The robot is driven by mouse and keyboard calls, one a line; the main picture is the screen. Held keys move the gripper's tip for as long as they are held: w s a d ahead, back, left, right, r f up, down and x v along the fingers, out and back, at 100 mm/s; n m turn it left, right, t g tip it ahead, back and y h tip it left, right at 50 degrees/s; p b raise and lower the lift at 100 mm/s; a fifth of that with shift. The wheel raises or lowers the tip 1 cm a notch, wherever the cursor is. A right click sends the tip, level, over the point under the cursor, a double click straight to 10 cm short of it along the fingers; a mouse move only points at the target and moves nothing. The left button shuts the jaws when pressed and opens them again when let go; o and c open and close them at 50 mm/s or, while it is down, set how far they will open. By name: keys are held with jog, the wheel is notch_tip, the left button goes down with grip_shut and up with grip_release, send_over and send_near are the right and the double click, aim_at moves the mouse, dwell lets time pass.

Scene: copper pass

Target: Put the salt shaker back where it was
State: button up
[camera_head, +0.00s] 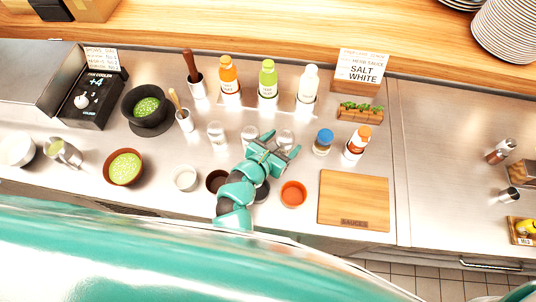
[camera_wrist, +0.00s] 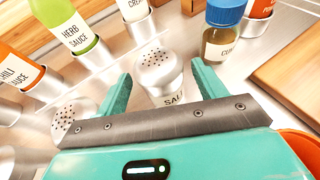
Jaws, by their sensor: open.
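The salt shaker (camera_wrist: 158,76) has a silver perforated cap and a label reading "SAL", partly hidden by my gripper. It stands upright between the fingers of my gripper (camera_wrist: 161,70) in the wrist view. In the head view the shaker (camera_head: 286,136) is at the tips of my gripper (camera_head: 283,143) on the steel counter. Two similar shakers stand to its left, one near (camera_head: 249,132) and one farther left (camera_head: 217,133).
A blue-capped jar (camera_head: 323,141) and an orange-capped bottle (camera_head: 357,141) stand to the right. Sauce bottles in holders (camera_head: 268,78) stand behind. An orange bowl (camera_head: 293,194) and a wooden board (camera_head: 354,199) lie in front. A "SALT WHITE" sign (camera_head: 363,70) stands at the back.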

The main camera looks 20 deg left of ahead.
jog(key=b+v, duration=0.3)
jog(key=v, duration=0.6)
jog(key=shift+f+b, duration=0.15)
jog(key=shift+b, duration=0.15)
jog(key=shift+v, duration=0.85)
jog(key=shift+d, duration=0.1)
